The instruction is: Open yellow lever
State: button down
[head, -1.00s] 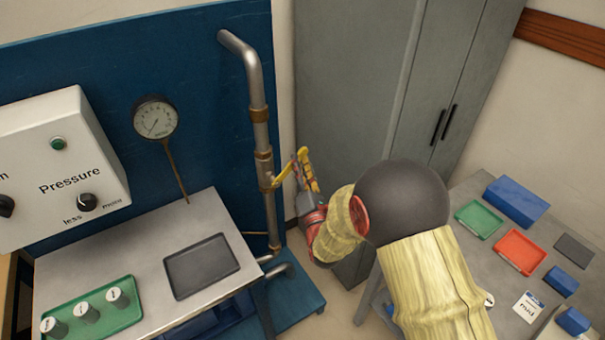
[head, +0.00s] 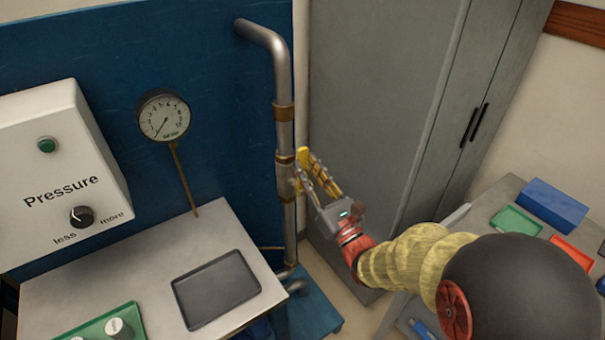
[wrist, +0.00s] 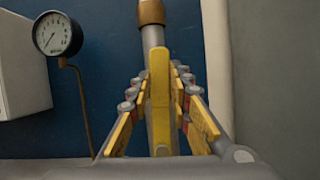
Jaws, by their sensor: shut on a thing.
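The yellow lever (wrist: 160,95) stands upright in the middle of the wrist view, in front of the vertical metal pipe. My gripper (wrist: 161,75) has one finger on each side of it and is shut on it. The finger pads are yellow too, so in the head view the lever is hard to tell apart from my gripper (head: 308,172) beside the pipe valve (head: 285,175). The lever's joint with the valve is largely hidden by the fingers.
The metal pipe (head: 283,110) runs down a blue panel (head: 225,60). A pressure gauge (head: 163,115) and a white control box (head: 60,165) are to its left. A grey cabinet (head: 375,100) stands close on the right. A bench with a dark tray (head: 215,288) lies in front.

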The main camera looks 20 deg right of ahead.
jog(key=shift+s+a+f+n+y, duration=0.1)
jog(key=shift+a+n+y, duration=0.3)
jog(key=shift+n, duration=0.2)
jog(key=shift+g, duration=0.3)
jog(key=c, duration=1.6)
grip_release()
jog(key=v, duration=1.2)
